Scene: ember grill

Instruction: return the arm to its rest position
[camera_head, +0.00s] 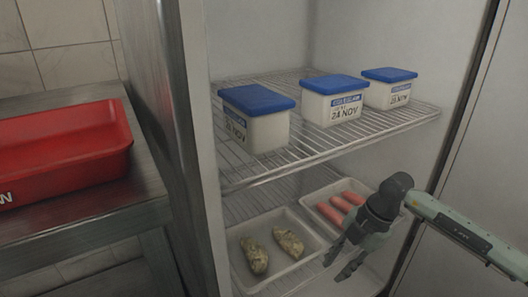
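My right arm (468,238) comes in from the right edge. Its dark gripper (341,262) hangs at the front of the fridge's lower level, fingers pointing down and left. The fingertips look apart, with nothing seen between them. The gripper overlaps the right part of a white tray (312,198) holding reddish sausage-like pieces (340,203); I cannot tell how far in front of it the gripper is. My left gripper is not in view.
Three white tubs with blue lids (257,120) (334,101) (388,88) stand on the upper wire rack (310,150). Below, a tray (240,277) holds two brownish lumps (254,255). A red bin (75,150) sits on a metal table (90,225) at left. Fridge walls flank the opening.

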